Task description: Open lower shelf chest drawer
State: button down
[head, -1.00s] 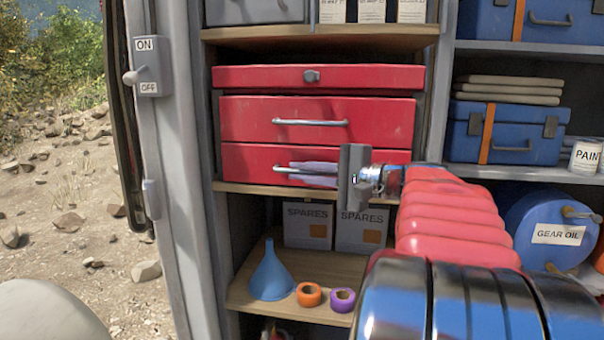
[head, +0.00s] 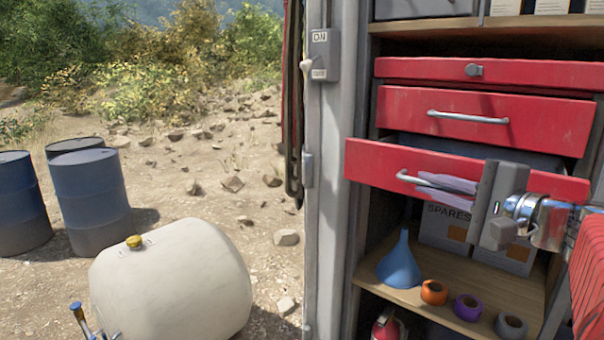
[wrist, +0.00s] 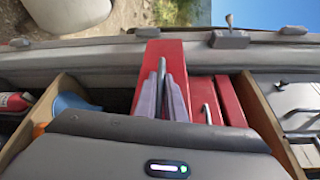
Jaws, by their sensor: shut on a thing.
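My gripper (head: 422,182) is shut on the lower drawer's metal handle (head: 405,176), left of the wrist. In the wrist view, the purple-grey fingers of my gripper (wrist: 162,88) meet at the red drawer front (wrist: 158,52).
Below the drawer, a shelf holds a blue funnel (head: 400,263), several tape rolls including an orange one (head: 434,292), and a SPARES box (head: 440,222). A grey door post (head: 335,180) stands left. A white tank (head: 175,285) and blue barrels (head: 90,200) are outside.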

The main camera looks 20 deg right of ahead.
jog(key=shift+s+a+f, duration=0.15)
jog(key=shift+a+f, duration=0.05)
jog(key=shift+a, duration=0.1)
jog(key=c, duration=2.1)
grip_release()
jog(key=shift+o, duration=1.3)
jog(key=shift+r, duration=0.1)
